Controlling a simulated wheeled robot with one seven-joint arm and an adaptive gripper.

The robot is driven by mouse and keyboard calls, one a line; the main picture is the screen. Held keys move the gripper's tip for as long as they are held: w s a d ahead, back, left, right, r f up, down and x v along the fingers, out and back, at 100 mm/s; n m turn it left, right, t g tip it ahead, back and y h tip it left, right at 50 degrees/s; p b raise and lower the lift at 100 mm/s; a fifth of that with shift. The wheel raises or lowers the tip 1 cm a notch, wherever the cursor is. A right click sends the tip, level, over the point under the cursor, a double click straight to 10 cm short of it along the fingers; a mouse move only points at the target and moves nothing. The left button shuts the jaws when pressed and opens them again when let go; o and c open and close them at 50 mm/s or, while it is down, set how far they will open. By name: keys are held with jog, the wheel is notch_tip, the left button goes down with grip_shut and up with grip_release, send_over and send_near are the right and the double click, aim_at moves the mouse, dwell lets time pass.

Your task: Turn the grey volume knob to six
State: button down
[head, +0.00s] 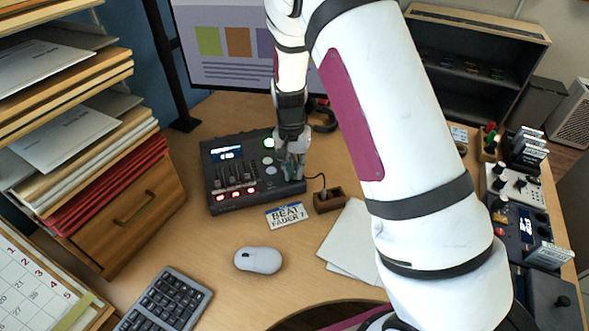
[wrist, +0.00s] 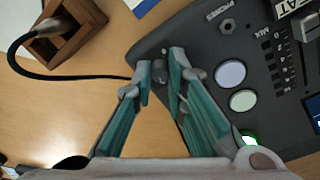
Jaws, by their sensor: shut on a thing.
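The black mixer (head: 228,160) stands on the desk, with faders, lit buttons and a small screen. It also fills the right of the wrist view (wrist: 205,50). A small dark grey knob (wrist: 160,72) sits near the mixer's edge, between the fingertips in the wrist view. My gripper (wrist: 161,78) is shut on this knob from both sides. In the head view my gripper (head: 293,168) is over the mixer's right side and hides the knob. I cannot read any numbers or pointer mark around the knob.
A wooden block (head: 328,199) with a cable stands close to the mixer's right; it also shows in the wrist view (wrist: 62,35). A monitor (head: 225,45) stands behind.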

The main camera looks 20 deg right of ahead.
jog(key=shift+a, duration=0.1)
dwell(0.4)
jog(key=c, duration=1.6)
grip_release()
jog(key=shift+r, duration=0.1)
jog(key=r, duration=1.1)
jog(key=shift+w+a+r, duration=0.2)
jog(key=shift+r, duration=0.2)
jog(key=shift+r, duration=0.1)
